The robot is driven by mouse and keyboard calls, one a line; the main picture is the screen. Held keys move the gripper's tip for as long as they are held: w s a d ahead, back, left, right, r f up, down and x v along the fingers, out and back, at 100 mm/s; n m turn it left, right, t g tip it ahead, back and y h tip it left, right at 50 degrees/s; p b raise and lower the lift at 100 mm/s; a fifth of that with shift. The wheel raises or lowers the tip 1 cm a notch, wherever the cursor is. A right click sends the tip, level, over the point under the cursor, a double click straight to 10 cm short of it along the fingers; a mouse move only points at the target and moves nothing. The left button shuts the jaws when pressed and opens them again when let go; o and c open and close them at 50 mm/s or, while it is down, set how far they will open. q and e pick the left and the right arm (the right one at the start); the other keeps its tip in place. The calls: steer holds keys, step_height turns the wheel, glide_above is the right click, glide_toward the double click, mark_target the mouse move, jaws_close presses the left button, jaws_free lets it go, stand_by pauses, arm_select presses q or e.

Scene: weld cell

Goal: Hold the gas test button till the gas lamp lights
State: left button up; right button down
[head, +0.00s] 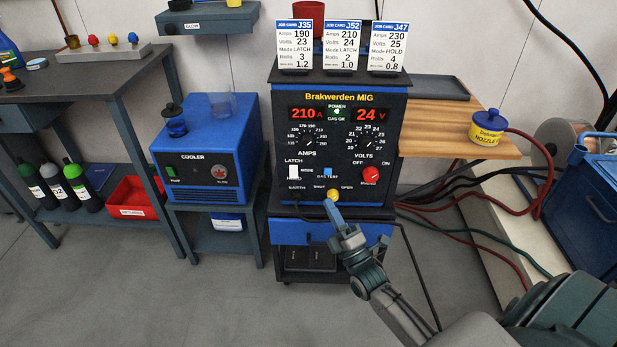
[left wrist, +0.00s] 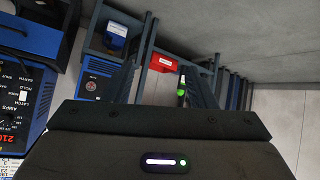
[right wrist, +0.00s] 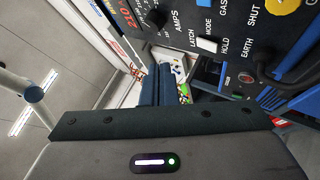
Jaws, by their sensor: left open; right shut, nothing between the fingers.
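The blue gas test button (head: 328,172) is on the front of the welding machine (head: 392,148), below the dials. In the head view my right gripper (head: 334,208) is shut and empty, with its tips just below the button, by the yellow shut/open knob (head: 333,195). I cannot tell whether it touches the knob. Its closed fingers also show in the right wrist view (right wrist: 157,80). A green lamp (head: 337,111) glows between the POWER and GAS OK labels; a separate lit gas lamp cannot be made out. My left gripper (left wrist: 160,84) is open and empty, outside the head view.
A white latch/hold switch (head: 293,171) and a red knob (head: 371,174) flank the button. Job cards (head: 341,45) stand on top of the machine. A blue cooler (head: 207,145) stands left; a wooden shelf (head: 440,140) and hoses lie right. Floor in front is clear.

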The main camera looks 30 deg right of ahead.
mark_target(328, 172)
arm_select(q)
steer(key=w+a+r+t+b, duration=0.1)
steer(key=w+r+t, duration=0.3)
steer(key=r, duration=0.5)
steer(key=w+r+t+b, duration=0.3)
steer(key=w+r+t, duration=0.2)
steer(key=r+t, duration=0.3)
steer(key=shift+a+r+m+t, duration=0.3)
steer(key=shift+a+r, duration=0.05)
steer(key=shift+r, duration=0.05)
arm_select(e)
steer(key=shift+w+d, duration=0.8)
steer(key=shift+w, duration=0.45)
steer(key=shift+w+d, duration=0.75)
steer(key=shift+w, duration=0.5)
steer(key=shift+w+d, duration=0.8)
steer(key=shift+w, duration=0.45)
arm_select(q)
steer(key=shift+r, duration=0.1)
arm_select(e)
steer(key=shift+w+d, duration=0.2)
steer(key=shift+w, duration=0.15)
